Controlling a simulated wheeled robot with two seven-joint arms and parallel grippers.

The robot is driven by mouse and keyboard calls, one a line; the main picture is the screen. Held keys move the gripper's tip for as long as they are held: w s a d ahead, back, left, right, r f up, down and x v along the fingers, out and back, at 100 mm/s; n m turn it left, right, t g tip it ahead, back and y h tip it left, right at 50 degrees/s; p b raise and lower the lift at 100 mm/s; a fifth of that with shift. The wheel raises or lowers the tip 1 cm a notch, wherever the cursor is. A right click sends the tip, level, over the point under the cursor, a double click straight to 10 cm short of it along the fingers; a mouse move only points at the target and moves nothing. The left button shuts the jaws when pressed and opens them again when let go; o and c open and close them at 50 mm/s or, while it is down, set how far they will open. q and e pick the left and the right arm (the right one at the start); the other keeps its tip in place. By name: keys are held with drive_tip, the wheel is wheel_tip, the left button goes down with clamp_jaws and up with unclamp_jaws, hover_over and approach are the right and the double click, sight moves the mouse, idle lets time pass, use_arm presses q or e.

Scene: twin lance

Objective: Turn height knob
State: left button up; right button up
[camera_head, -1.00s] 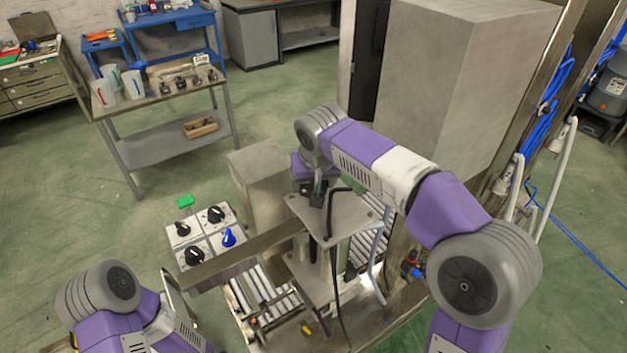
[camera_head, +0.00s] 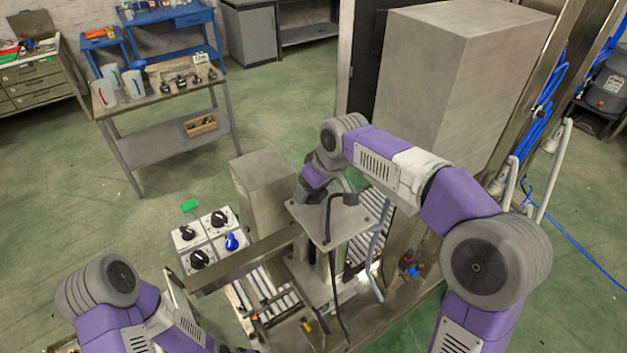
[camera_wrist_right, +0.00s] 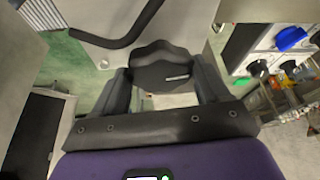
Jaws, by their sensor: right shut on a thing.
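A black lobed knob (camera_wrist_right: 166,72) sits between the two dark fingers of my right gripper (camera_wrist_right: 164,82) in the right wrist view. The gripper is shut on it. In the head view my right arm reaches over to the metal plate (camera_head: 332,220) at the machine; the knob and fingertips are hidden there. My left arm shows at the lower left of the head view, and its fingers are out of sight.
A control panel (camera_head: 212,240) with black dials and a blue dial (camera_head: 231,242) stands left of the plate. A roller conveyor (camera_head: 283,301) lies below. A tall grey cabinet (camera_head: 440,85) rises behind my right arm. A workbench (camera_head: 165,95) stands farther back.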

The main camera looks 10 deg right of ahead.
drive_tip(key=n+g+y+p, duration=0.1)
drive_tip(key=n+p, duration=0.1)
drive_tip(key=n, duration=0.1)
drive_tip(key=n+g+p, duration=0.1)
drive_tip(key=n+p, duration=0.1)
drive_tip(key=n, duration=0.1)
drive_tip(key=shift+w+d+r+n+y+p, duration=0.1)
drive_tip(key=shift+w+r+n+y+p, duration=0.1)
drive_tip(key=shift+n+y+p, duration=0.15)
drive_tip(key=n+p, duration=0.1)
drive_tip(key=n, duration=0.1)
drive_tip(key=n+g+p, duration=0.1)
drive_tip(key=n+p, duration=0.1)
drive_tip(key=shift+g+y, duration=0.25)
drive_tip(key=shift+g, duration=0.05)
drive_tip(key=shift+w+f+n+g+p, duration=0.1)
drive_tip(key=shift+n+g+p, duration=0.2)
drive_tip(key=shift+n+p, duration=0.5)
drive_tip(key=o, duration=1.1)
drive_tip(key=shift+c, duration=0.2)
drive_tip(key=v, duration=0.7)
drive_tip(key=shift+d+r, duration=0.1)
drive_tip(key=shift+r, duration=0.15)
